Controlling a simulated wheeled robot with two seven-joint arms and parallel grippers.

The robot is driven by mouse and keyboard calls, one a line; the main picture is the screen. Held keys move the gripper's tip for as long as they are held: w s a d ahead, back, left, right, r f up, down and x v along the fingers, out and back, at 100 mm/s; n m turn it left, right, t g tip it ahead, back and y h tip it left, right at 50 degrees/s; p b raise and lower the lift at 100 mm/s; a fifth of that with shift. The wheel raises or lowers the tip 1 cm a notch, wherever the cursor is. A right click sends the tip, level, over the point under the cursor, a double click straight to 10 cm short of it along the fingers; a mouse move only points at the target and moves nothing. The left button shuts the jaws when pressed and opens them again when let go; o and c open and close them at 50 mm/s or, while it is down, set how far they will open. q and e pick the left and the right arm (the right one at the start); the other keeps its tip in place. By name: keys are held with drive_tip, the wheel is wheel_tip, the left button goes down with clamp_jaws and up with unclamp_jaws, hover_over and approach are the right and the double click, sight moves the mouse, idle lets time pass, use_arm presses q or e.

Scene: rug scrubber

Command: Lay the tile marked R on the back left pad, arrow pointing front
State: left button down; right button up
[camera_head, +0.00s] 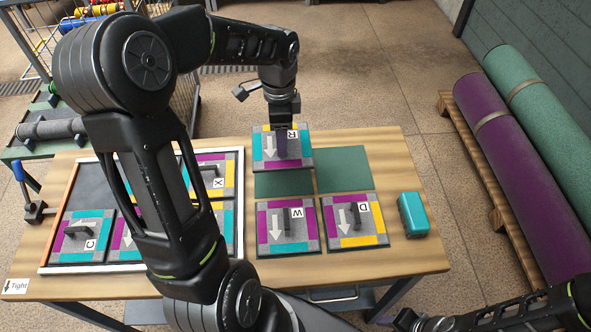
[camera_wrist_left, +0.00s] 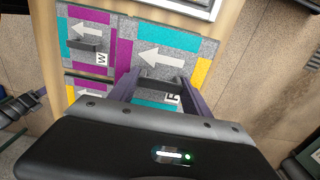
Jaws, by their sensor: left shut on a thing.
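My left gripper (camera_head: 282,128) is shut on the handle of the tile marked R (camera_head: 300,156), which has teal, purple and yellow edge patches. The tile hangs over the rear part of the green back left pad (camera_head: 283,185), whose front part stays bare. Its white arrow points to the front. In the left wrist view, the R tile (camera_wrist_left: 160,60) lies between and beyond the gripper fingers (camera_wrist_left: 155,92), its letter partly covered. The height of the tile above the pad is hard to tell. My right gripper (camera_head: 425,321) is at the bottom edge, partly cut off.
The back right pad (camera_head: 343,170) is bare. Tiles W (camera_head: 273,240) and D (camera_head: 340,236) lie on the front spots. A teal block (camera_head: 412,214) stands at right. A white-framed tray (camera_head: 240,215) holds several tiles, including X and C, partly behind my left arm.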

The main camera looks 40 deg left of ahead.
use_arm(q)
drive_tip(key=shift+s+a, duration=0.1)
drive_tip(key=shift+f, duration=0.1)
drive_tip(key=shift+f+p, duration=0.35)
drive_tip(key=shift+f, duration=2.7)
drive_tip(key=shift+f, duration=1.85)
drive_tip(key=shift+f, duration=0.15)
drive_tip(key=shift+c, duration=2.4)
unclamp_jaws()
